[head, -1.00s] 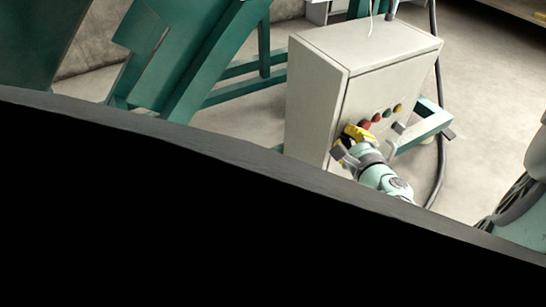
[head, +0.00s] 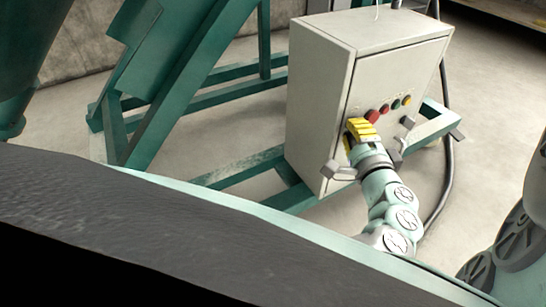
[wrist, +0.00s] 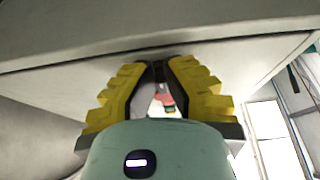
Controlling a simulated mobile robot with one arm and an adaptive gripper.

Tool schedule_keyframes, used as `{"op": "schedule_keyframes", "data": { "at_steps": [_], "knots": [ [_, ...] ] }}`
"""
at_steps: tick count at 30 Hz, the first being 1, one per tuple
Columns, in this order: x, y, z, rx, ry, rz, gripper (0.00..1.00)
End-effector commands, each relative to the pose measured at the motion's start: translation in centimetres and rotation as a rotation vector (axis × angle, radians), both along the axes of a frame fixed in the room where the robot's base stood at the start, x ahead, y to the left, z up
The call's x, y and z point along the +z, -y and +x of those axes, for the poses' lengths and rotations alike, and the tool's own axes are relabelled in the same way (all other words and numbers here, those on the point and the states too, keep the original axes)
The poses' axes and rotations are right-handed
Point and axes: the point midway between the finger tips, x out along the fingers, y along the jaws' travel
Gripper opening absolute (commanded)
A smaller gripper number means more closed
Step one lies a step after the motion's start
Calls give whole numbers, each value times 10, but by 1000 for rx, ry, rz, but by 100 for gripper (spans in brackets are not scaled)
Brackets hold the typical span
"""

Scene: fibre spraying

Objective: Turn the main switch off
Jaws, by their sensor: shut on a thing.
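The grey control cabinet (head: 320,110) stands to the right of centre in the head view. My gripper (head: 361,124) is at its front face, with the yellow fingers just below and left of the row of buttons. In the wrist view my gripper (wrist: 160,66) has its yellow fingertips closed in on a small dark part (wrist: 159,74) at the panel, which I take to be the main switch. The fingers hide most of it, and its turned position cannot be read. In the head view the switch is hidden behind the fingers.
Red buttons (head: 371,117), a green button (head: 395,104) and an amber button (head: 406,100) sit close above the fingers. A grey knob (head: 408,122) is right of them. Green steel frames (head: 180,80) stand left of the cabinet. A dark cable (head: 446,165) runs down at the right.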

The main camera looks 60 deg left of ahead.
Motion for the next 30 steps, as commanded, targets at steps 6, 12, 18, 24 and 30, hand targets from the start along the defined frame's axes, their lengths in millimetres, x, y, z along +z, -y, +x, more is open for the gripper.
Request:
{"op": "schedule_keyframes", "data": {
  "at_steps": [6, 12, 18, 24, 30],
  "knots": [
    [-2, -1, -1, 4, -2, -7, 0],
    [-2, 0, -1, 3, -2, -6, 20],
    [-1, 0, -1, 2, -1, -3, 25],
    [-1, 0, 0, 1, 0, -1, 25],
    [2, 0, 0, 0, -20, 1, 25]
  ]
}}
